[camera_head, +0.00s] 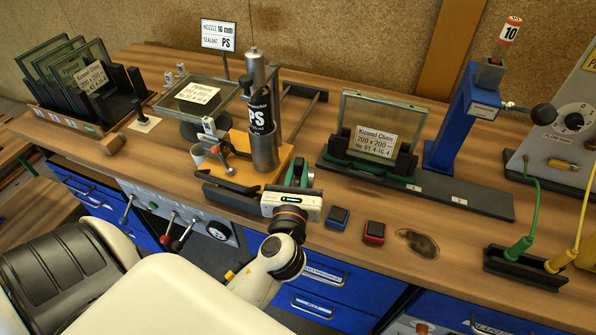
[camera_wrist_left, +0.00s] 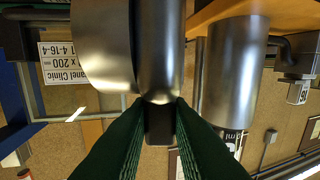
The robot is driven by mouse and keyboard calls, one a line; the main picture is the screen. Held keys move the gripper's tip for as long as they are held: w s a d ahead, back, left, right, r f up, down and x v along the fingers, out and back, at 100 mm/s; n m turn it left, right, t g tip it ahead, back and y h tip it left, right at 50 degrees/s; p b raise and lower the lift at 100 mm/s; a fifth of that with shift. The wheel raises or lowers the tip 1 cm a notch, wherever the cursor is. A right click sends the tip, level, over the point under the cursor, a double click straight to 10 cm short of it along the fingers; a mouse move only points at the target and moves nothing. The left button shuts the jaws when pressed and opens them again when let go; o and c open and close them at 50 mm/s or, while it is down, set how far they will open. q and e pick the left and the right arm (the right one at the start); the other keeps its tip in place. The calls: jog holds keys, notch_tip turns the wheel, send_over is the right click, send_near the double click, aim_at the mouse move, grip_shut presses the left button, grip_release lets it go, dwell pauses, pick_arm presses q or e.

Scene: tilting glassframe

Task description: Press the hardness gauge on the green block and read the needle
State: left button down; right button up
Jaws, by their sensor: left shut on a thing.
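My left gripper (camera_head: 298,178) reaches over the workbench in front of the cartridge stand. Its green-padded fingers also show in the left wrist view (camera_wrist_left: 160,118). They are shut on a dark grip joined to a grey metal stem and rounded body (camera_wrist_left: 105,45), which looks like the hardness gauge. The gauge's dial face and needle cannot be seen. A blue block (camera_head: 337,217) and a red block (camera_head: 374,232) lie on the bench right of the gripper. No green block can be made out; the gripper may hide it. My right gripper is not in view.
A cartridge stand (camera_head: 265,150) with a black PS label is close behind the gripper. A glass pane (camera_head: 378,112) stands upright in a dark holder to the right. A blue post (camera_head: 462,130) rises farther right.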

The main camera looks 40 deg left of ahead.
aim_at(298, 178)
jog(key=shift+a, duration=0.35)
pick_arm(q)
jog(key=shift+f+b, duration=0.4)
jog(key=shift+f, duration=0.3)
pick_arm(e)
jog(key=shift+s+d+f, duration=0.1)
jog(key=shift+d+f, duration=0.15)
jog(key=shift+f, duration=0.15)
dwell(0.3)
pick_arm(q)
notch_tip(298, 178, up, 7)
jog(key=p, duration=0.8)
jog(key=shift+r, duration=0.2)
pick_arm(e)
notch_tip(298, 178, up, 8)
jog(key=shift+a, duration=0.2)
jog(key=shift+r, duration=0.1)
